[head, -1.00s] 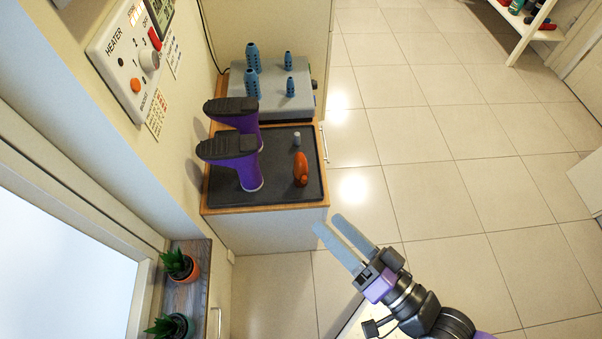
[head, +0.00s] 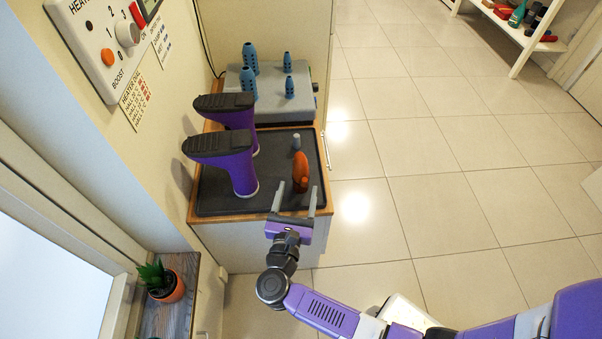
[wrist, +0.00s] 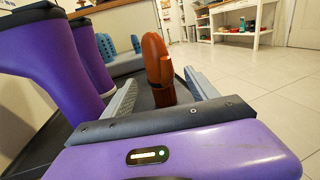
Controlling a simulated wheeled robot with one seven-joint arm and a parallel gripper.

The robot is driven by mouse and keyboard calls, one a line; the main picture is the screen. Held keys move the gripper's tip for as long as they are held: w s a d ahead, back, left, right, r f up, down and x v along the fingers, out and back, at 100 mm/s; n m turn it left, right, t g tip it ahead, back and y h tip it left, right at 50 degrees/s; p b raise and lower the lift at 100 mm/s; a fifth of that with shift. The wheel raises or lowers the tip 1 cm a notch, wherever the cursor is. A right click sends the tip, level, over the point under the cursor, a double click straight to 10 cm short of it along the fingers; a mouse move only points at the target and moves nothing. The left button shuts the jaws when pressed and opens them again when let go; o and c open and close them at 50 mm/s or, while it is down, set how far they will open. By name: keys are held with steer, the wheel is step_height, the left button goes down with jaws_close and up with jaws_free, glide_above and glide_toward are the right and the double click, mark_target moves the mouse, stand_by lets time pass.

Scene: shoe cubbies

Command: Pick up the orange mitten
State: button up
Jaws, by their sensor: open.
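The orange mitten (head: 300,172) stands upright on the dark tray (head: 225,203) near its right edge. In the wrist view the mitten (wrist: 157,62) appears between the two fingers, ahead of my gripper. My gripper (head: 294,200) is open and empty, its fingers pointing toward the mitten at the tray's front right. I cannot tell whether the fingertips reach alongside the mitten.
Two upside-down purple boots (head: 242,175) stand on the tray to the left of the mitten. A small grey peg (head: 296,142) is behind the mitten. A grey boot dryer (head: 272,103) with blue posts sits further back. Open tiled floor (head: 400,210) lies to the right.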

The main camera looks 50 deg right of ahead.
mark_target(299, 179)
steer(key=x, duration=0.7)
steer(key=shift+w+d+f+b, duration=0.1)
steer(key=shift+w+d+b, duration=0.05)
steer(key=shift+w+b, duration=0.15)
steer(key=shift+c, duration=0.2)
steer(key=c, duration=1.4)
